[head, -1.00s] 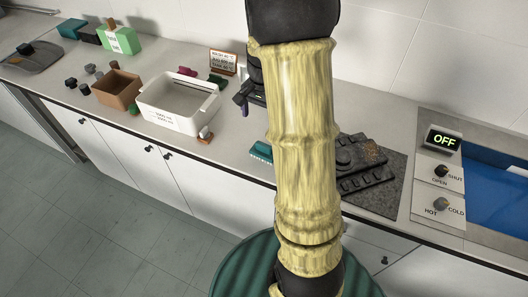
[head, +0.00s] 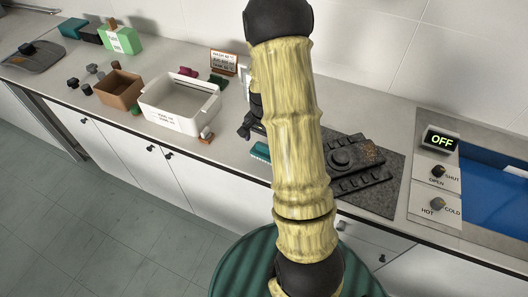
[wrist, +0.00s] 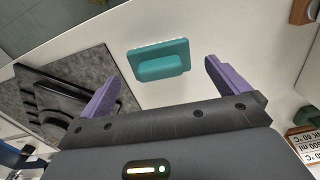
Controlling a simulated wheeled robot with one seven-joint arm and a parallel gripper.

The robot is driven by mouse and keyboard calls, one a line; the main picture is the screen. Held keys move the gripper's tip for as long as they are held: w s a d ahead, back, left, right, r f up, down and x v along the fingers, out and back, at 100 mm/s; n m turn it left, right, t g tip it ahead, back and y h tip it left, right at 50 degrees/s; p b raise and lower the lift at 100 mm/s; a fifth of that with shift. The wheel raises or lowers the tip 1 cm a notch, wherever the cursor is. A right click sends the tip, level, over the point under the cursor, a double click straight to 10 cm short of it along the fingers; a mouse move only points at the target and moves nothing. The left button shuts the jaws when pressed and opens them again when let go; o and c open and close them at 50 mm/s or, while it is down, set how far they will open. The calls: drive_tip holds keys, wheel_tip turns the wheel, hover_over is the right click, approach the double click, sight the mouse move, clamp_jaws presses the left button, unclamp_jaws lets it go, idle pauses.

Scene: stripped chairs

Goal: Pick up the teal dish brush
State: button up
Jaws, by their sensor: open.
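The teal dish brush (wrist: 160,62) lies on the pale counter in the wrist view, with a row of white bristles along one edge. In the head view the brush (head: 260,152) is partly hidden behind my arm. My gripper (wrist: 158,82) is open, its two purple fingers spread to the left and right of the brush in the wrist view. The brush shows between and just beyond the fingertips, and nothing is held. In the head view my gripper is mostly hidden behind my arm.
A dark speckled slab (head: 380,190) with a black burner-like part lies right of my arm. A white tub (head: 180,120), a brown box (head: 118,92) and a small sign (head: 224,62) stand to the left. A blue sink (head: 490,190) is at the right.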

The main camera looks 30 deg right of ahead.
drive_tip(key=shift+f, duration=0.1)
drive_tip(key=shift+d+f+p, duration=0.1)
drive_tip(key=shift+f+p, duration=0.95)
drive_tip(key=shift+f, duration=1.45)
drive_tip(key=shift+c, duration=0.2)
drive_tip(key=c, duration=0.9)
drive_tip(key=shift+r, duration=0.1)
wheel_tip(320, 180, up, 10)
drive_tip(key=shift+f+b, duration=0.1)
drive_tip(key=shift+b, duration=1.1)
